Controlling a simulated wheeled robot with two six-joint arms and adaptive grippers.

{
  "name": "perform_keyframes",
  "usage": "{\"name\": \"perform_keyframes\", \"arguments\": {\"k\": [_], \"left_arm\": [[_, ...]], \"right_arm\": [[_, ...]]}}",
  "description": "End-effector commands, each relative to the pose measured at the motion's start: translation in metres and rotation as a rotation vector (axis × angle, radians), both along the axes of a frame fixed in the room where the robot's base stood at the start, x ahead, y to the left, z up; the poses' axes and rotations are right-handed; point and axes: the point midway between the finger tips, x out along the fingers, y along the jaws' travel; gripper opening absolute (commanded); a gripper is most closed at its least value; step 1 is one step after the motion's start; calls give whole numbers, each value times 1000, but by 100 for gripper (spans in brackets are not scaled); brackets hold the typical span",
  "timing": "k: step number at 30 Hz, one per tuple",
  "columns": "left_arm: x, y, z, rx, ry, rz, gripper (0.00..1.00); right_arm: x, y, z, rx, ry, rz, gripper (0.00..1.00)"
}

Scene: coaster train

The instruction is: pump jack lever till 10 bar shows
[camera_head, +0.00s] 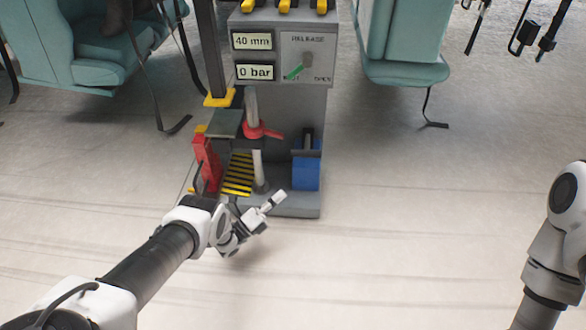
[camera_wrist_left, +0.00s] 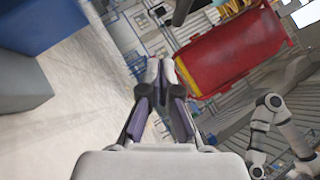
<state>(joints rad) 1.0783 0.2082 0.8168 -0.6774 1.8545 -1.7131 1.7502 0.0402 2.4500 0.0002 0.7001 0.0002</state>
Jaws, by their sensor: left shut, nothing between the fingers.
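The jack stand shows in the head view with a grey control panel (camera_head: 318,50) on top. Its displays read 40 mm (camera_head: 252,41) and 0 bar (camera_head: 255,72). A red lever-like handle (camera_head: 265,132) sits around a pale upright rod. I cannot tell for sure which part is the pump lever. My left gripper (camera_head: 272,202) is shut and empty, low in front of the stand's base. It also shows in the left wrist view (camera_wrist_left: 153,72). My right gripper is out of view.
A red part (camera_head: 207,160) and a yellow-black striped plate (camera_head: 238,175) stand at the jack's left. A blue box (camera_head: 306,172) is at its right. Teal seats (camera_head: 405,40) with hanging straps flank the stand. The floor in front is clear.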

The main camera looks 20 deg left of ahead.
Motion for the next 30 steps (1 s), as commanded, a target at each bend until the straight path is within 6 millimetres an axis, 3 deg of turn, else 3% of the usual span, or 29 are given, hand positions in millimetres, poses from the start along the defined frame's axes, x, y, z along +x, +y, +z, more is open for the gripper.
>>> {"name": "perform_keyframes", "arguments": {"k": [3,7,21,30], "left_arm": [[-21,2,1,69,-139,14,0],[-17,-3,6,75,-159,16,0],[50,-54,49,74,-155,17,0],[74,-43,75,74,-152,18,0]], "right_arm": [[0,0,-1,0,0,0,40],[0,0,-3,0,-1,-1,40],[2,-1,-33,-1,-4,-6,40],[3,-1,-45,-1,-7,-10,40]]}}
